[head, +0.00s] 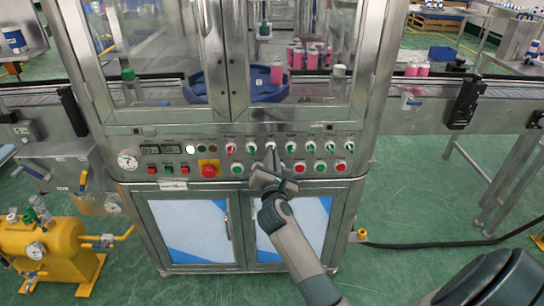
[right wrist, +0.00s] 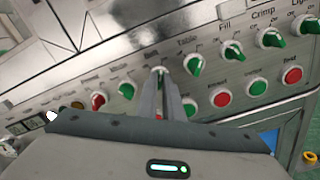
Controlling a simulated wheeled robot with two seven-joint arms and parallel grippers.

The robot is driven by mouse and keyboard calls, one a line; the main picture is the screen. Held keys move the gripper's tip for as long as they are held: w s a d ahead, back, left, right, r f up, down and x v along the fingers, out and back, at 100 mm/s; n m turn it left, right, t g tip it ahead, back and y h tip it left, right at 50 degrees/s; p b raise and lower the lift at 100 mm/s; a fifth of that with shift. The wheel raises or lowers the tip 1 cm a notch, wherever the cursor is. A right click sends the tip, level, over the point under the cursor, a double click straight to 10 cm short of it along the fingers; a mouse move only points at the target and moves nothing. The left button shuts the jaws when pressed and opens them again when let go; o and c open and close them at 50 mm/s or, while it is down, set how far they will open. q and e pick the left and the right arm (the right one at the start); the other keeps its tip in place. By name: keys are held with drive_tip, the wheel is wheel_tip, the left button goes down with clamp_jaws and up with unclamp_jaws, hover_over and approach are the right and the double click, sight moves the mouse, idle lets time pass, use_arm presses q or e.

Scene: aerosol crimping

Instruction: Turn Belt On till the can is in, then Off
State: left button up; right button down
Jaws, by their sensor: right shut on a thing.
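The control panel (head: 215,160) runs across the front of the machine with a row of knobs. In the right wrist view the Belt knob (right wrist: 158,71) is under its "Belt" label, mostly hidden by my fingers, so its turn position cannot be told. My right gripper (head: 270,150) is shut on this knob; its two fingers (right wrist: 161,82) reach up to it. Behind the machine's glass, a pink can (head: 277,73) stands by the blue round table (head: 262,88), with several more pink cans (head: 312,57) near it. My left gripper is not in view.
Push buttons sit below, and a red emergency stop (head: 209,169) is left. The conveyor (head: 445,112) extends right, with pink cans (head: 418,70). A yellow pump unit (head: 50,255) stands at left.

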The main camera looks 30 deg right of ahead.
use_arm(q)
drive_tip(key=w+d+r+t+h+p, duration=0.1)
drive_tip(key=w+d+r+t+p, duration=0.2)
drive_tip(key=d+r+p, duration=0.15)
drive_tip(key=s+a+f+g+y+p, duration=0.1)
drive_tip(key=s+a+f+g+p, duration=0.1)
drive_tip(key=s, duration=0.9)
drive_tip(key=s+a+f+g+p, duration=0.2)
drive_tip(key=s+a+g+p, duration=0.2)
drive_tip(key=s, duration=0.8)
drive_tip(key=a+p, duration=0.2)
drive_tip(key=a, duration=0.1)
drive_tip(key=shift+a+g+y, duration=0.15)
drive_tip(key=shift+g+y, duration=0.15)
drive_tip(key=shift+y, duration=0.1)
use_arm(e)
drive_tip(key=n, duration=1.2)
drive_tip(key=shift+a, duration=0.15)
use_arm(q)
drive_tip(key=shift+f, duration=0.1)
use_arm(e)
drive_tip(key=c, duration=1.9)
unclamp_jaws()
drive_tip(key=shift+w, duration=0.1)
